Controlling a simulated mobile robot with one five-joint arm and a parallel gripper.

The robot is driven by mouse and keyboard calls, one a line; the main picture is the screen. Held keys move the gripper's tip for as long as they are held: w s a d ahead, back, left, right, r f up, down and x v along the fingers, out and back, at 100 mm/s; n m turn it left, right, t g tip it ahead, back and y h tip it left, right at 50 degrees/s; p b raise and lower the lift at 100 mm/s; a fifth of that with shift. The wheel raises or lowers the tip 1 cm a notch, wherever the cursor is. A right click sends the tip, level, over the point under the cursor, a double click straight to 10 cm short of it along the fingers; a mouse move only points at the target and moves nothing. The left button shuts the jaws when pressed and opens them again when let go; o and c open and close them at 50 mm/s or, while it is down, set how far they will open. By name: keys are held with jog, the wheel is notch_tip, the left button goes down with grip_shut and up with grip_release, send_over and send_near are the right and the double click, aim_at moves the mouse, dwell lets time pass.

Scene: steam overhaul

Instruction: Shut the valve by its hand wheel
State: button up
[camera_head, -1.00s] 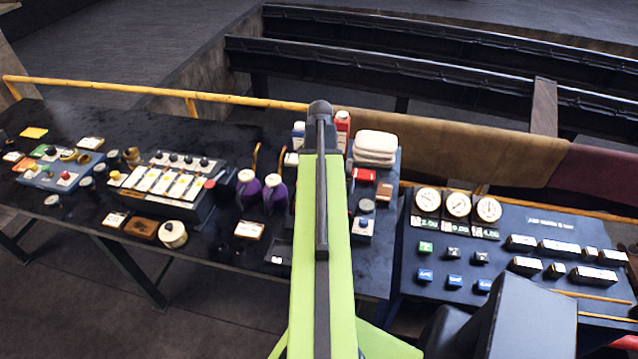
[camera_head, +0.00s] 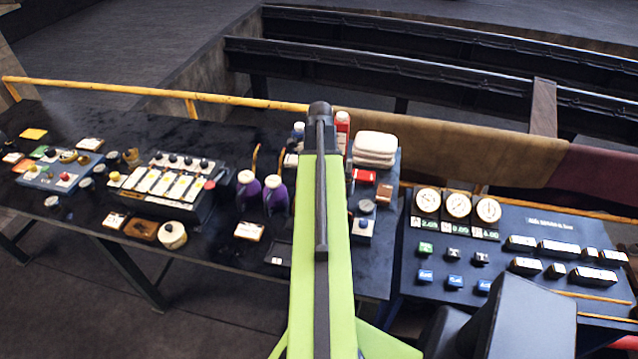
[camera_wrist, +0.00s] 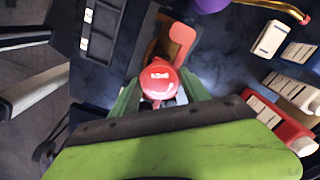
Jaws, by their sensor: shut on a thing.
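In the wrist view a glossy red round piece (camera_wrist: 160,80) with white lettering sits between my fingers; it looks like the hand wheel, though its rim and the valve body under it are mostly hidden. My gripper (camera_wrist: 160,94) has green fingers on either side of it and is shut on it. A red-orange tab (camera_wrist: 181,40) on a brown block lies just beyond it. In the head view my green arm covers the gripper and the valve, so I cannot see how far the wheel is turned.
The dark bench (camera_head: 150,270) holds a box with a row of pale switches (camera_head: 165,182), purple bottles (camera_head: 275,197) left of my arm, and folded white cloths (camera_head: 375,147) right of it. A gauge panel (camera_head: 560,218) stands at right. A yellow rail (camera_head: 140,90) runs behind.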

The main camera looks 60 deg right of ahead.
jog(key=m, duration=0.3)
jog(key=shift+s+m, duration=0.1)
jog(key=shift+m, duration=0.2)
jog(key=shift+m, duration=0.8)
jog(key=m, duration=0.4)
jog(key=o, duration=1.5)
jog(key=shift+c, duration=1.5)
